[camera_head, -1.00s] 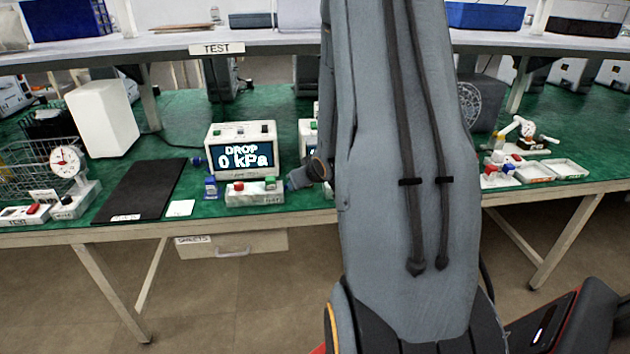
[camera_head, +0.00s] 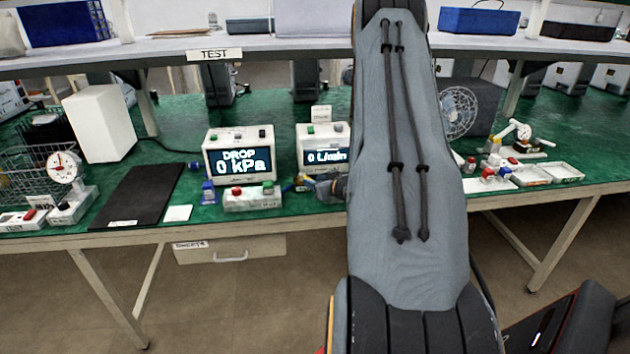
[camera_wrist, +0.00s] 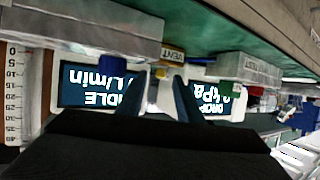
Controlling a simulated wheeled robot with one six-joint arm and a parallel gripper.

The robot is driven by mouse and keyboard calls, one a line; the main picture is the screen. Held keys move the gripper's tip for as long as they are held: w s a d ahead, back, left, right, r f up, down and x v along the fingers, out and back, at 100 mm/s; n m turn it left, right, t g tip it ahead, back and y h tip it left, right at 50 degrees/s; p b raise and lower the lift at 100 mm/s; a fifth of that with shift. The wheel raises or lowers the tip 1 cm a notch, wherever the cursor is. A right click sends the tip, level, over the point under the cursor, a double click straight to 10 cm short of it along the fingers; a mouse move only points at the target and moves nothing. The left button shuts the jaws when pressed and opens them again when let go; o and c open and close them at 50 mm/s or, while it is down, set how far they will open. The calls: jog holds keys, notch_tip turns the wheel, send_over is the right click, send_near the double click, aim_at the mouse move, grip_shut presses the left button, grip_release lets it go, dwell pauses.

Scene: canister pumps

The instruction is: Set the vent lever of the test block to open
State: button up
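In the wrist view, which is upside down, a grey block (camera_wrist: 80,32), seemingly the test block, lies at upper left. A yellow-orange VENT label (camera_wrist: 173,55) sits by its right end. My gripper (camera_wrist: 157,84) has its two dark fingers apart, just below that label in the picture. A small yellow piece (camera_wrist: 152,92) shows between the fingers; I cannot tell whether it is the vent lever or whether they touch it. The lever's setting cannot be made out.
A display reading DROP 0 kPa (camera_head: 240,155) and an L/min display (camera_head: 323,148) stand behind. A button box (camera_head: 252,198) with red and green buttons is to the left. A black mat (camera_head: 140,195) lies farther left. A fan (camera_head: 460,110) and white trays (camera_head: 530,174) are right.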

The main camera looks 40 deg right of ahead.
jog(key=shift+w+f, duration=0.15)
jog(key=shift+w, duration=0.2)
grip_shut()
jog(key=shift+s+d+m+h, duration=0.1)
jog(key=shift+d+m+h, duration=0.05)
jog(key=shift+m+h, duration=0.15)
